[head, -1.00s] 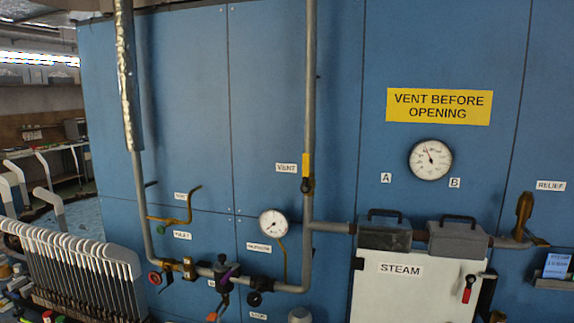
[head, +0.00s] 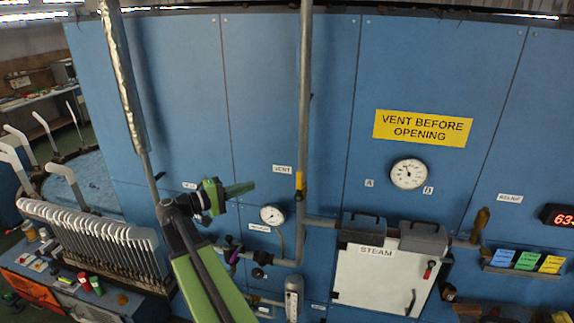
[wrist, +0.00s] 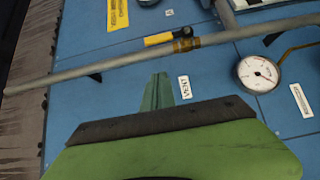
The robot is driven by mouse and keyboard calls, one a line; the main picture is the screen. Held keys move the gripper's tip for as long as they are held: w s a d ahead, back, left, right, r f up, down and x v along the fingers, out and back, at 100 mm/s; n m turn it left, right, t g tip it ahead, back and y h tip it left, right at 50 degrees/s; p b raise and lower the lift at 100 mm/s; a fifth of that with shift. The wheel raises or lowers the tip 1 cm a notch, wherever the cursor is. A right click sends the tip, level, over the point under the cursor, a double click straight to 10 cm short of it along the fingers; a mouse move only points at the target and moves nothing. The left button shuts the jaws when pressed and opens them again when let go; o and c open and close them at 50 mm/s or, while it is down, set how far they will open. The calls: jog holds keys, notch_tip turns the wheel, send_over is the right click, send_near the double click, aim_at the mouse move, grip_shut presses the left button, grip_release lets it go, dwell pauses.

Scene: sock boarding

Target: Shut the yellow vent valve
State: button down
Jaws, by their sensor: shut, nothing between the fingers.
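The yellow vent valve handle (head: 299,181) is on the vertical grey pipe, just right of the VENT label (head: 282,169). The handle lies along the pipe. In the wrist view the yellow handle (wrist: 158,39) runs roughly parallel to the pipe, beside a brass valve body (wrist: 185,44). My gripper (head: 250,187) is shut and empty, its green fingers pointing right toward the pipe, left of the handle and apart from it in the picture. In the wrist view my gripper (wrist: 158,80) shows its closed tip below the handle, next to the VENT label (wrist: 185,86).
A small gauge (head: 271,215) sits below the VENT label. The grey pipe (head: 304,90) runs up the blue panel. To the right are the STEAM box (head: 385,280), a larger gauge (head: 408,174) and a yellow sign (head: 422,128). A rack of sock boards (head: 95,235) stands at left.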

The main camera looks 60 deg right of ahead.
jog(key=shift+f, duration=0.15)
send_near(299, 186)
jog(key=w+d+r, duration=0.2)
jog(key=w+d, duration=0.1)
jog(key=d, duration=0.2)
jog(key=s, duration=0.2)
jog(key=s+d, duration=0.1)
jog(key=s, duration=0.1)
jog(key=shift+d+r, duration=0.1)
jog(key=shift+d, duration=0.1)
jog(key=shift+r, duration=0.1)
